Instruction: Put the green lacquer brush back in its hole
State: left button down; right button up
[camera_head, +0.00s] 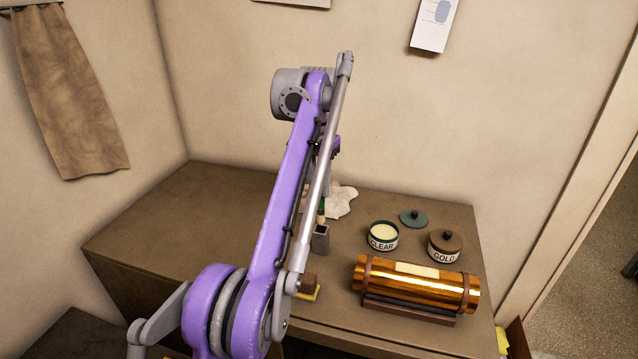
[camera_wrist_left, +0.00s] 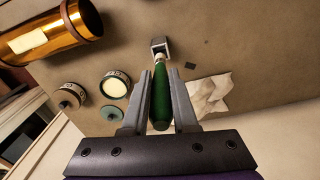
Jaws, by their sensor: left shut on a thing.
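The green lacquer brush (camera_wrist_left: 160,100) is between the two fingers of my left gripper (camera_wrist_left: 160,76), which is shut on its green handle. Its pale ferrule end points at the small grey metal block (camera_wrist_left: 161,42) on the bench. In the head view, a bit of the green handle (camera_head: 321,213) shows just above the grey block (camera_head: 320,239), beside my purple left arm, which hides most of the gripper. The hole itself is not clearly visible, and I cannot tell whether the brush end is inside it or only above it. My right gripper is out of view.
An open CLEAR jar (camera_head: 383,236), a green lid (camera_head: 413,218) and a GOLD jar (camera_head: 445,246) stand right of the block. A brass tube (camera_head: 415,283) lies on a cradle in front. A crumpled white cloth (camera_head: 342,200) lies behind. The bench's left side is clear.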

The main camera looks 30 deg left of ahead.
aim_at(319, 220)
pick_arm(q)
jog(key=shift+f+b, duration=1.9)
jog(key=shift+f, duration=2.4)
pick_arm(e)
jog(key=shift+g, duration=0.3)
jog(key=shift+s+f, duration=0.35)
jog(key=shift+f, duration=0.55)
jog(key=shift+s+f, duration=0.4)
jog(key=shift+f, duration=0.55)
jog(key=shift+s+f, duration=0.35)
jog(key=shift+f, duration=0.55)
pick_arm(q)
jog(key=c, duration=0.6)
grip_release()
notch_tip(319, 220, up, 11)
jog(key=p, duration=0.4)
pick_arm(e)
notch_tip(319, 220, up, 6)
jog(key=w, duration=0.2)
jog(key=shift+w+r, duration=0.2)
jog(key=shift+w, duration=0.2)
pick_arm(q)
jog(key=shift+s, duration=0.15)
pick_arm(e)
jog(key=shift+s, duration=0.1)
pick_arm(q)
jog(key=shift+f, duration=0.1)
